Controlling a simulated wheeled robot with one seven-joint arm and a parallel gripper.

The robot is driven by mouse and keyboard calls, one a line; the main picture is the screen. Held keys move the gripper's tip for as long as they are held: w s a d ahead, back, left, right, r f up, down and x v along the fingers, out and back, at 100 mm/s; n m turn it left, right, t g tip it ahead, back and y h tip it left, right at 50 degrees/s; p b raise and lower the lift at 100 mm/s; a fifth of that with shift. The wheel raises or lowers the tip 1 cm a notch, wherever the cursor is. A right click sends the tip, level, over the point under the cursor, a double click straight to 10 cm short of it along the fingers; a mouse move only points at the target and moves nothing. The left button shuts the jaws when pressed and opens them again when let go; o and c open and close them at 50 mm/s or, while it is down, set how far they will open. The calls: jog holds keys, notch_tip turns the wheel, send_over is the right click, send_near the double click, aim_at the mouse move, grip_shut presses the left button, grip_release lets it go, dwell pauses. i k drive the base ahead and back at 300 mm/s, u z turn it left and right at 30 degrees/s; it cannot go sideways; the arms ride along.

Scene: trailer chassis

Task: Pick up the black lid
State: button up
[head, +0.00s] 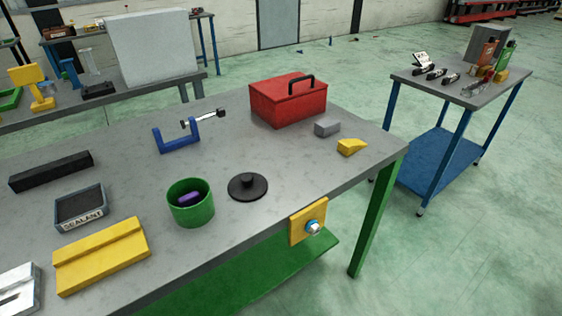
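The black lid (247,187) is a flat round disc with a short knob in its middle. It lies flat on the grey tabletop, knob up, near the table's front edge. It sits to the right of an open green cylindrical container (190,212), apart from it. A purple object (190,198) lies inside the container. My gripper is not in the head view, so its state and its place relative to the lid do not show.
On the grey table (330,170) stand a red toolbox (285,103), a blue clamp (178,143), a grey block (327,127), a yellow wedge (351,147), a sealant tray (80,207) and a yellow stepped block (102,256). A yellow plate (308,212) is on the front edge. A cart (440,97) stands right.

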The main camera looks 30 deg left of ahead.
aim_at(247, 187)
jog(key=u, duration=0.45)
jog(key=i, duration=1.1)
jog(key=u, duration=0.65)
